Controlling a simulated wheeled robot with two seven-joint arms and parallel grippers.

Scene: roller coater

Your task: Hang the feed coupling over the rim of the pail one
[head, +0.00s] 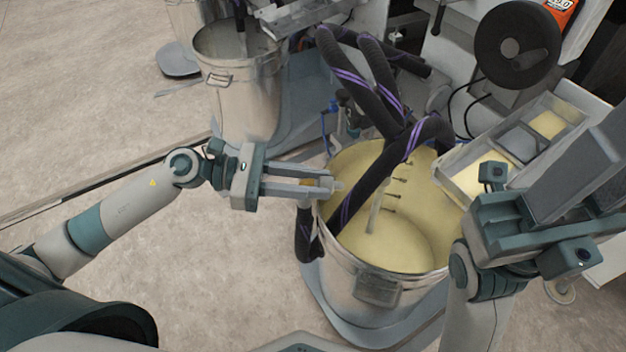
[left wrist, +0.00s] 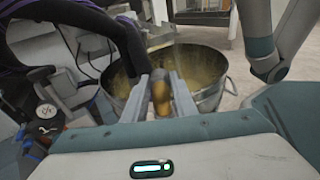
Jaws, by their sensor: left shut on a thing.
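A large steel pail (head: 345,262) with pale yellow contents stands at centre; I take it for pail one, though no label is readable. It also shows in the left wrist view (left wrist: 208,100). My left gripper (head: 325,188) is at the pail's left rim, its fingers shut on a small brass-coloured piece, apparently the feed coupling (left wrist: 160,94). A thick black hose with purple stripes (head: 345,205) arches over the pail and passes by the fingertips. Its lower end hangs outside the left rim. The coupling's contact with the rim is hidden. My right gripper (head: 590,165) is at right; its jaw opening is unclear.
A second steel pail (head: 238,100) stands behind, at the upper left. A metal tray with yellow compartments (head: 520,140) is to the right of the front pail. The machine with a dark round wheel (head: 516,46) is behind it. The floor at left is clear.

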